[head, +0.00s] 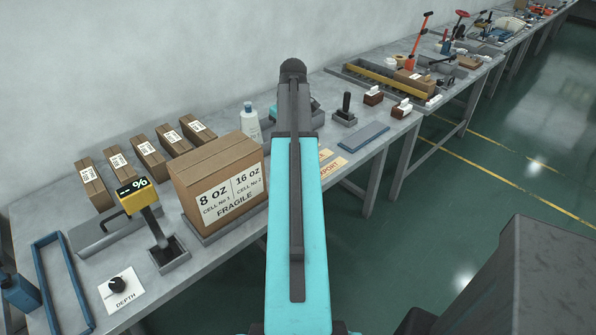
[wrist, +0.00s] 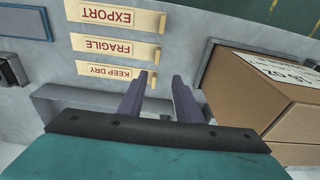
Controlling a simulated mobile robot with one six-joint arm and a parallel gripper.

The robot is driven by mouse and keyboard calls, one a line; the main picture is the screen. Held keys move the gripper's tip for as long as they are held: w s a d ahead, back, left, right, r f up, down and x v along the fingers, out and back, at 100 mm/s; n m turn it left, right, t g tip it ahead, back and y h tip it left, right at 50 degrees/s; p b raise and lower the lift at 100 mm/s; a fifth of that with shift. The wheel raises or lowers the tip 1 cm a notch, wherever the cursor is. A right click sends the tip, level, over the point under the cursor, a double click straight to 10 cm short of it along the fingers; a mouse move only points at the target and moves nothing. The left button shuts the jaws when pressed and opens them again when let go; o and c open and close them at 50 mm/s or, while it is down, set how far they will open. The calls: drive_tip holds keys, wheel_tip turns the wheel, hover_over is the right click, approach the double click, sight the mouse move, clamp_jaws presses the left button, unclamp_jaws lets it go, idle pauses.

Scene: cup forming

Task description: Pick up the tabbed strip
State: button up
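Three cream label strips with yellow tabs at their right ends lie in a column in the wrist view. They read EXPORT (wrist: 115,16), FRAGILE (wrist: 112,46) and KEEP DRY (wrist: 108,72), all upside down. I cannot tell which one the task means. The EXPORT strip also shows partly in the head view (head: 329,169), beside my arm. My gripper (wrist: 160,76) is open and empty, with a gap between its fingertips. The tips appear near the tab of the KEEP DRY strip; I cannot tell their height above it. In the head view my arm hides the gripper.
A large carton (head: 220,182) stands left of my arm; in the wrist view it is close on the right (wrist: 265,95). A blue tray (head: 362,137) lies to the right of the strips. A grey raised bar (wrist: 70,95) runs near the fingers. Small stamps stand behind.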

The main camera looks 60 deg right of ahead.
drive_tip(key=shift+s+d, duration=0.2)
drive_tip(key=shift+s, duration=0.05)
drive_tip(key=shift+w+d+f+p, duration=0.1)
drive_tip(key=shift+w+f+p, duration=0.15)
drive_tip(key=shift+f, duration=1.2)
drive_tip(key=shift+w+d+f+p, duration=0.1)
drive_tip(key=shift+f+p, duration=0.2)
drive_tip(key=shift+f, duration=1.15)
drive_tip(key=shift+w+f+p, duration=0.2)
drive_tip(key=shift+f+p, duration=0.1)
drive_tip(key=shift+f, duration=1.15)
drive_tip(key=shift+f, duration=0.15)
drive_tip(key=shift+w+f+p, duration=0.15)
drive_tip(key=shift+f+p, duration=0.95)
drive_tip(key=shift+f, duration=1.3)
drive_tip(key=shift+d, duration=0.1)
clamp_jaws()
